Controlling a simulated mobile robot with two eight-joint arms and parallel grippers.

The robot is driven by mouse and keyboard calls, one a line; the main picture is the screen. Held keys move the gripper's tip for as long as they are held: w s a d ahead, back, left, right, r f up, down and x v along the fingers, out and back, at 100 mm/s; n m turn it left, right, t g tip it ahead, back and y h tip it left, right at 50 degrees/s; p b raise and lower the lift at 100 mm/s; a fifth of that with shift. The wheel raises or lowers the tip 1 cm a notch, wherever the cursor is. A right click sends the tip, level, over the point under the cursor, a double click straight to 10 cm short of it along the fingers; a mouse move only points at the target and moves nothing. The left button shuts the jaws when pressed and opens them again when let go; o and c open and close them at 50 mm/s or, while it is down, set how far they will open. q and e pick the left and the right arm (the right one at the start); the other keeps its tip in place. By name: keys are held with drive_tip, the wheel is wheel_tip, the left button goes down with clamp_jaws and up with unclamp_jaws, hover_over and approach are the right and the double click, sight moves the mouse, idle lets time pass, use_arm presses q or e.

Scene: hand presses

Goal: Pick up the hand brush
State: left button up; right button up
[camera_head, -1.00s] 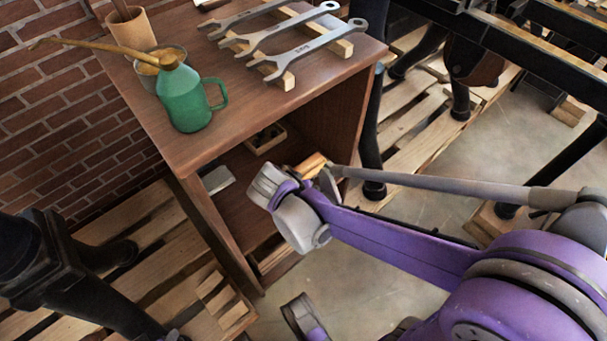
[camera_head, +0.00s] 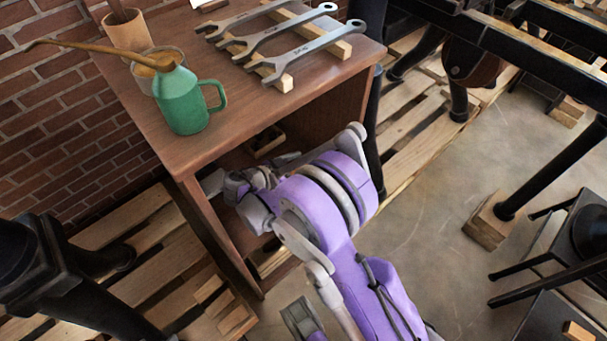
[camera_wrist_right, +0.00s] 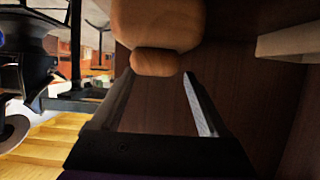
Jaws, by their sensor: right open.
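In the right wrist view a smooth, rounded tan wooden thing (camera_wrist_right: 157,24), which looks like part of the hand brush, lies at the top, with a narrower rounded piece below. My right gripper (camera_wrist_right: 157,74) is open. Its two fingertips reach close to the wooden piece, one on either side; I cannot tell whether they touch it. No bristles show. In the head view my right arm reaches into the open cabinet and hides the brush. A purple and grey end at the bottom of the head view appears to be my left gripper (camera_head: 301,318); its jaws are unclear.
The wooden cabinet (camera_head: 160,140) has a top and side walls around the shelf. A pale block (camera_wrist_right: 290,40) lies right in the wrist view. Floor at right is partly clear.

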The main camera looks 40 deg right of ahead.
drive_tip(key=x, duration=0.2)
drive_tip(key=b+x, duration=0.1)
drive_tip(key=x, duration=0.1)
drive_tip(key=shift+s+r, duration=0.2)
drive_tip(key=shift+s, duration=0.15)
drive_tip(key=shift+d+f, duration=0.15)
drive_tip(key=shift+d, duration=0.4)
clamp_jaws()
wheel_tip(320, 180, up, 10)
drive_tip(key=p, duration=0.3)
